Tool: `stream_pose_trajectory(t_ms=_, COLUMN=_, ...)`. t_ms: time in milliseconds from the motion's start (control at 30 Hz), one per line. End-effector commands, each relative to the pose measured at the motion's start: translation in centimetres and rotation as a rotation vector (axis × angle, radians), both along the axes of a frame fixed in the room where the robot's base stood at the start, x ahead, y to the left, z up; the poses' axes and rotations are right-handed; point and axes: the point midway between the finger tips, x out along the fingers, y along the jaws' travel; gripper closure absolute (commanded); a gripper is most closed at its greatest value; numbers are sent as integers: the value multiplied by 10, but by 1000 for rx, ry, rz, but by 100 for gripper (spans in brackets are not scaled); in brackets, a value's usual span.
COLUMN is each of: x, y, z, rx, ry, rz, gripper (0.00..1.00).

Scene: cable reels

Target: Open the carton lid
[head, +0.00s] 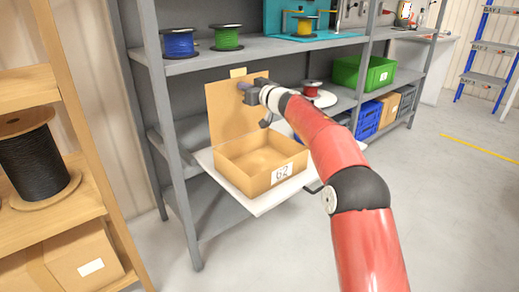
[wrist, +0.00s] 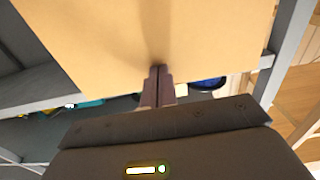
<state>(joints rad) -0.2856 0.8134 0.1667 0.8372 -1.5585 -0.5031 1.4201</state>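The open carton (head: 262,162) sits on a white pull-out board (head: 262,203) of the grey shelf in the head view. It looks empty and bears a label reading 62. Its lid (head: 225,115) stands upright at the back left, with a small tab on its top edge. My gripper (head: 243,87) is at the upper right part of the lid. In the wrist view the gripper's fingers (wrist: 158,84) are together, with their tips at the tan lid panel (wrist: 150,35). No lid edge shows between them. Whether the tips touch the panel is hard to tell.
Blue (head: 179,43) and green (head: 227,37) cable reels stand on the shelf above. A red reel (head: 313,88) and a green crate (head: 363,73) are to the right. A wooden rack with a black reel (head: 33,160) is at left. The floor at right is clear.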

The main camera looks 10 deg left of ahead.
Motion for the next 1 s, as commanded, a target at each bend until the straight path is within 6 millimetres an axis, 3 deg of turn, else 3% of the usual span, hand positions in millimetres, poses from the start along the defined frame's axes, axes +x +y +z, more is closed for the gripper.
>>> stream_pose_trajectory(t_ms=300, x=20, y=22, z=-5, rx=0, ry=-2, rz=-3, gripper=100)
stream_pose_trajectory(t_ms=500, x=23, y=33, z=-6, rx=-2, ry=-1, rz=1, gripper=100)
stream_pose_trajectory(t_ms=1000, x=18, y=25, z=-10, rx=-1, ry=-1, rz=1, gripper=100)
